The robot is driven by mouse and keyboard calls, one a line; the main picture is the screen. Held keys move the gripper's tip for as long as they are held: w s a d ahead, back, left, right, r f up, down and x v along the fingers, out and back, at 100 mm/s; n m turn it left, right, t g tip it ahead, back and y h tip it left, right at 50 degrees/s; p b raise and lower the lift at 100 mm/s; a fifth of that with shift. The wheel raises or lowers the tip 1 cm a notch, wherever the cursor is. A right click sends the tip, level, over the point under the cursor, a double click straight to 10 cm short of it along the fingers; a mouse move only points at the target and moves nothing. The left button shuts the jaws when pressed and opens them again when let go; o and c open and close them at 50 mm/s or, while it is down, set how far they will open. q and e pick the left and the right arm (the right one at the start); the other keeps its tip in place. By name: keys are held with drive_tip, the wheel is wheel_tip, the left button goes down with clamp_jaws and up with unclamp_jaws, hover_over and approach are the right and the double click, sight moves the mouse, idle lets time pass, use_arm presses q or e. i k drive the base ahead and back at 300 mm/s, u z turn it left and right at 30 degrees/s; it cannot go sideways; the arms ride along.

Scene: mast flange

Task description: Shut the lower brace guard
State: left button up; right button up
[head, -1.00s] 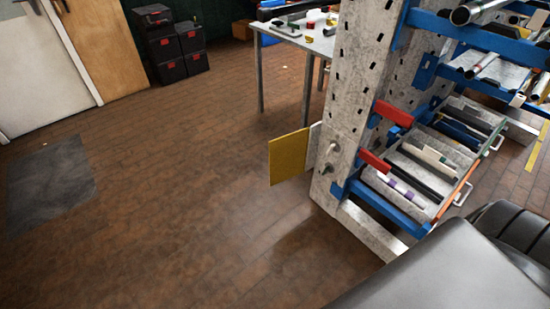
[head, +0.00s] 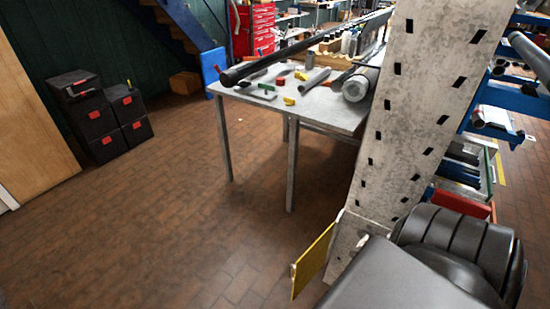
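The lower brace guard looks to be the yellow panel (head: 313,262) low on the grey slotted mast post (head: 405,120). The panel stands out to the left of the post, swung open, and shows nearly edge-on. The post's foot and part of its lower face are hidden behind my own grey and black arm link at the bottom right. Neither of my grippers is in view.
A metal table (head: 340,112) with tools and tubes stands behind the post. A rack with blue arms (head: 488,97) is at the right. Black boxes (head: 97,118) stand at the far left. The brick floor (head: 150,235) left of the panel is clear.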

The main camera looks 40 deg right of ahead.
sight(308, 266)
drive_tip(key=i, duration=1.7)
drive_tip(key=z, duration=3.6)
